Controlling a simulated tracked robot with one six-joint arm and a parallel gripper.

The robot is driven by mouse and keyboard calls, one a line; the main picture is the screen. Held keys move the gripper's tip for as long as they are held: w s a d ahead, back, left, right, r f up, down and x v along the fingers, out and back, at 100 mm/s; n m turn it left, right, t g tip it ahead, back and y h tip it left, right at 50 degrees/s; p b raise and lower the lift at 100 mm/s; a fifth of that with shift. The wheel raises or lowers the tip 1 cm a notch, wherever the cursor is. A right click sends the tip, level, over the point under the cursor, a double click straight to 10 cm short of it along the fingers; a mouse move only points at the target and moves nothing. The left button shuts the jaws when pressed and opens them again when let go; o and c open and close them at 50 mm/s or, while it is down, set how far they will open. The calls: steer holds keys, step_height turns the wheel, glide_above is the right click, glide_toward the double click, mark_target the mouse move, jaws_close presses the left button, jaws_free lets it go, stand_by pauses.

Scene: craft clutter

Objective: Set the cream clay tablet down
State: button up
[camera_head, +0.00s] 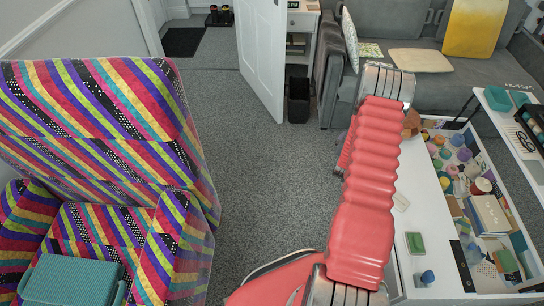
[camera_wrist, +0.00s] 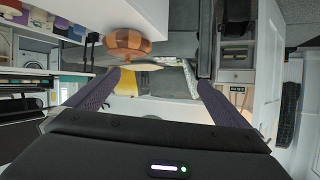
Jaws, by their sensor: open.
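A small flat cream piece (camera_head: 400,202), which looks like the clay tablet, lies on the white tabletop (camera_head: 415,180) just right of my red arm in the head view. It is small there, so I cannot be sure of it. I cannot make out the tablet in the wrist view, which is upside down. My gripper (camera_wrist: 157,80) shows there as two dark purple fingers, wide apart with nothing held between them. In the head view my arm hides the jaws.
A brown striped wooden object (camera_wrist: 128,42) stands on the table near my fingers; part of it shows in the head view (camera_head: 411,124). A green block (camera_head: 415,242) and a blue item (camera_head: 427,277) stand nearer. The craft drawer (camera_head: 470,293) is crowded. A grey sofa (camera_head: 425,90) is behind.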

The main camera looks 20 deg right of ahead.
steer(key=w+a+r+n+y, duration=0.2)
steer(key=w+a+r, duration=0.4)
steer(key=r, duration=0.3)
steer(key=a+r+n+y, duration=0.4)
steer(key=a+r+y, duration=0.1)
steer(key=a+r, duration=1.6)
steer(key=s+a+r+n+y, duration=0.1)
steer(key=s+a+r, duration=0.35)
steer(key=a, duration=0.25)
steer(key=s+a+r+n+g, duration=0.1)
steer(key=s+a, duration=0.3)
steer(key=s, duration=0.4)
steer(key=s+a+r+n+y, duration=0.1)
steer(key=s+a+r+n, duration=0.1)
steer(key=s+a, duration=0.3)
steer(key=s+a+r+n+g+y, duration=0.1)
steer(key=s+a+r, duration=0.2)
steer(key=s, duration=0.7)
steer(key=shift+s+a+r+n+g, duration=0.3)
steer(key=shift+a+r, duration=0.05)
steer(key=shift+a, duration=0.9)
steer(key=shift+c, duration=0.3)
